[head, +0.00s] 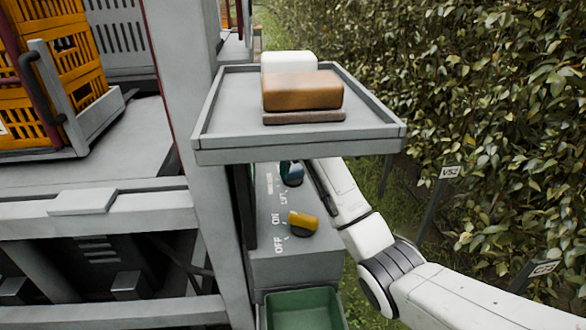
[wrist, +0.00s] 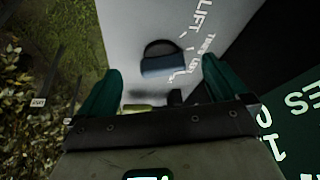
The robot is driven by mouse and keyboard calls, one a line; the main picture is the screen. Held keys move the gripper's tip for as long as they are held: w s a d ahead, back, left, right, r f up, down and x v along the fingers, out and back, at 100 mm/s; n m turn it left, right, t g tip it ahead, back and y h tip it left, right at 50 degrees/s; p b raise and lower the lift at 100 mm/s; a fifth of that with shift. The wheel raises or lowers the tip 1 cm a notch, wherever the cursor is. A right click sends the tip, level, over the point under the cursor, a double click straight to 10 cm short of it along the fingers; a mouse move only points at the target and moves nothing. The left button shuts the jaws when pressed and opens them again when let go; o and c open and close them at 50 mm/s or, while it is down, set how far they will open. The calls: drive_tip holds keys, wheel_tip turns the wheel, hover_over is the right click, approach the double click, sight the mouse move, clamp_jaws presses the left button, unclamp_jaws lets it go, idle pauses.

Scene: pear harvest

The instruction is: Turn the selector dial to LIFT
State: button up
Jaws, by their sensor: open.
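The selector dial (wrist: 163,60) is a round dark knob with a blue face on the grey control panel (wrist: 130,25). The word LIFT (wrist: 203,14) is printed beside it, with more lettering to its right that I cannot read surely. In the head view the blue dial (head: 292,178) shows just under the tray, partly hidden. My gripper (wrist: 160,75) is open, with one green finger on each side of the dial in the wrist view. I cannot tell whether the fingers touch it, nor which mark it points to. In the head view the tray hides most of my gripper.
A yellow knob (head: 302,222) marked OFF and ON sits lower on the panel. A grey tray (head: 225,120) with a brown block (head: 302,92) and a white block (head: 288,61) overhangs it. A green bin (head: 303,300) stands below. A leafy hedge (head: 480,90) lies right.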

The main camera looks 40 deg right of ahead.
sight(293, 169)
drive_tip(key=w, duration=0.1)
drive_tip(key=w+d, duration=0.1)
drive_tip(key=w, duration=0.1)
drive_tip(key=shift+w, duration=0.25)
drive_tip(key=p+x, duration=0.1)
drive_tip(key=x, duration=0.2)
drive_tip(key=shift+a+f, duration=0.1)
drive_tip(key=shift+f, duration=0.25)
drive_tip(key=shift+w+f, duration=0.2)
drive_tip(key=shift+f, duration=0.35)
drive_tip(key=shift+c, duration=0.5)
drive_tip(key=c, duration=0.9)
